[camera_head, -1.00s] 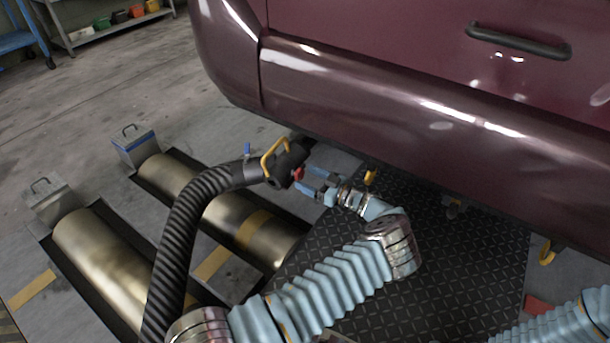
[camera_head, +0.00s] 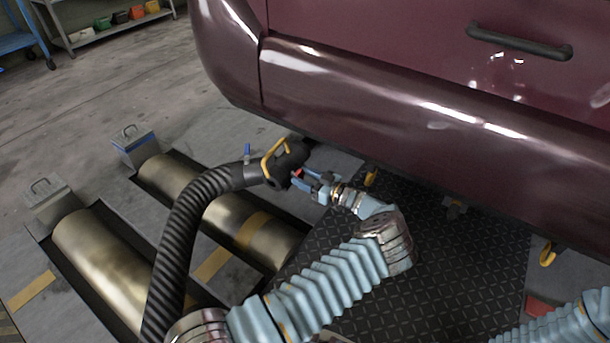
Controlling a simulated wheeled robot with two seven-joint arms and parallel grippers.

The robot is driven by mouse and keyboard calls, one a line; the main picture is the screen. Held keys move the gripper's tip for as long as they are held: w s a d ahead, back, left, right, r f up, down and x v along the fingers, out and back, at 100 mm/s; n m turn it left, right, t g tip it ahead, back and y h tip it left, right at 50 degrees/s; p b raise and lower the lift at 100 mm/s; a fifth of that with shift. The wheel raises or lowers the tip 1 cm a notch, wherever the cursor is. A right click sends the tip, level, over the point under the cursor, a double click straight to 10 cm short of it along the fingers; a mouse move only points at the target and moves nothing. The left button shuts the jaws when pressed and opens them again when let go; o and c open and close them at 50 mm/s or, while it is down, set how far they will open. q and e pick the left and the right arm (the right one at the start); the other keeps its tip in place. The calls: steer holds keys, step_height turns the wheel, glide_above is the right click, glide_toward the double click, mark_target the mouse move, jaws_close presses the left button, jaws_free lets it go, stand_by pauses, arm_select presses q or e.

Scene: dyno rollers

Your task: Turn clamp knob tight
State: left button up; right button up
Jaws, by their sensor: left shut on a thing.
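The clamp knob (camera_head: 297,173) is small and red, on the side of a black exhaust nozzle (camera_head: 287,160) with a yellow handle (camera_head: 272,158). The nozzle sits at the end of a ribbed black hose (camera_head: 180,228), just below the car's lower edge. My left gripper (camera_head: 302,178) is at the knob with its blue-grey fingers shut on it; the fingers hide part of the knob. My right gripper is out of the picture; only part of my right arm shows at the lower right corner.
The maroon car (camera_head: 400,95) overhangs the work area closely. Metal rollers (camera_head: 110,262) lie in floor pits at the left. A blue lever (camera_head: 247,152) stands up by the hose. A dark tread plate (camera_head: 450,265) lies beneath my arm. Open floor is at the upper left.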

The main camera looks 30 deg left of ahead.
arm_select(q)
steer(key=m+t, duration=0.1)
steer(key=m, duration=0.5)
steer(key=shift+s, duration=0.1)
steer(key=m+p, duration=0.1)
steer(key=m, duration=0.4)
steer(key=shift+t+h, duration=0.4)
steer(key=m+h+p, duration=0.1)
steer(key=m, duration=0.6)
steer(key=m+p, duration=0.1)
steer(key=m, duration=0.3)
steer(key=shift+m, duration=0.4)
steer(key=o, duration=1.1)
steer(key=shift+r, duration=0.1)
steer(key=shift+c, duration=0.2)
steer(key=shift+p, duration=0.3)
